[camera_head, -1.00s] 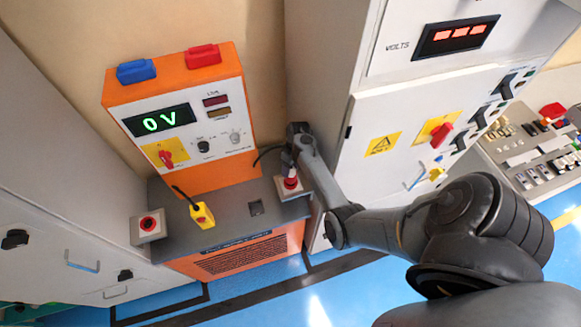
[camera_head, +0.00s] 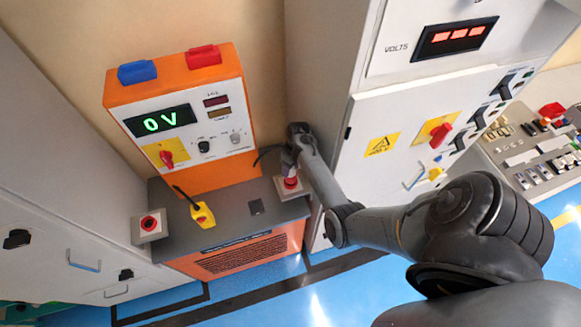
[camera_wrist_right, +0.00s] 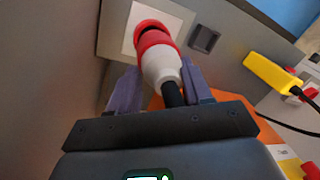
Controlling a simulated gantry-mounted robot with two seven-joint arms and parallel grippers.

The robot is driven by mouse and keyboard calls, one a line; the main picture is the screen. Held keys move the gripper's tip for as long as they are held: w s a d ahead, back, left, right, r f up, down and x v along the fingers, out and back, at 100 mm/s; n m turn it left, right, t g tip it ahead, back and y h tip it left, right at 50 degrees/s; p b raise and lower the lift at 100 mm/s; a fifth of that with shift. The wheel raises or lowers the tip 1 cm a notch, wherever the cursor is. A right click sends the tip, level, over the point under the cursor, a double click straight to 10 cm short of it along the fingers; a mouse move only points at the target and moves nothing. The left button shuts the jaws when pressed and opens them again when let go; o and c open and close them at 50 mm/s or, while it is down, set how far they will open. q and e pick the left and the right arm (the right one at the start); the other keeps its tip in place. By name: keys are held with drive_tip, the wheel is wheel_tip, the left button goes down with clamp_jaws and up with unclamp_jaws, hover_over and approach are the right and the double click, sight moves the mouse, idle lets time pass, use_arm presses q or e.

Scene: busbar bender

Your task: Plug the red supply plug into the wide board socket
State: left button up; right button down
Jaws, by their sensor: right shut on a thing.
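The red supply plug (camera_wrist_right: 160,62) has a red front, a white body and a black cable. My right gripper (camera_wrist_right: 157,88) is shut on its white body, with a finger on each side. The plug's red front is right at the red-rimmed socket (camera_wrist_right: 148,24) on a square light plate. A dark gap shows between rim and plug, and I cannot tell how deep the plug sits. In the head view my right gripper (camera_head: 288,166) is over this plate (camera_head: 293,191) at the bench's right end. The left gripper is not in view.
A yellow plug (camera_head: 202,215) lies on the grey bench beside a small dark socket (camera_head: 256,207). Another red socket (camera_head: 149,224) is at the bench's left end. The orange unit (camera_head: 182,110) reads 0 V. A tall cabinet (camera_head: 330,90) stands close on the right.

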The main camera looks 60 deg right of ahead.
sight(291, 172)
drive_tip(key=shift+f+b, duration=0.3)
drive_tip(key=shift+f, duration=0.2)
drive_tip(key=shift+f+b, duration=0.6)
drive_tip(key=shift+f, duration=0.55)
drive_tip(key=shift+c, duration=2)
unclamp_jaws()
drive_tip(key=shift+r, duration=0.1)
